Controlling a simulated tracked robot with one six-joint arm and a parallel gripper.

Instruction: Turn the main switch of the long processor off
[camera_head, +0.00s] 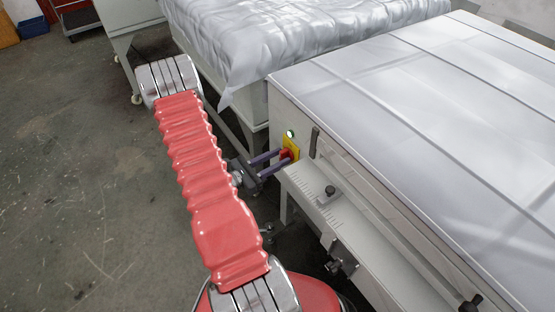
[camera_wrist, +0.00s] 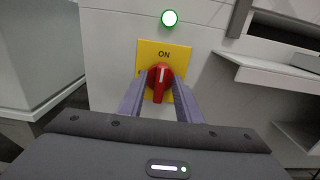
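The main switch is a red rotary knob (camera_wrist: 160,82) on a yellow plate (camera_wrist: 176,56) marked ON, on the end panel of the long processor (camera_head: 400,90). The knob's grip bar stands upright in the wrist view. The red knob (camera_head: 285,155) also shows in the head view. A green lamp (camera_wrist: 169,18) above the plate is lit. My gripper (camera_wrist: 159,104) is at the knob with its two purple fingers apart, one on each side of it. I see gaps between the fingers and the knob, and the fingers do not appear to grip it.
A ledge (camera_head: 330,205) with a small black knob runs along the processor's side, right of the switch. A bench under a crumpled silver cover (camera_head: 290,35) stands behind. Bare concrete floor (camera_head: 70,180) lies open at the left.

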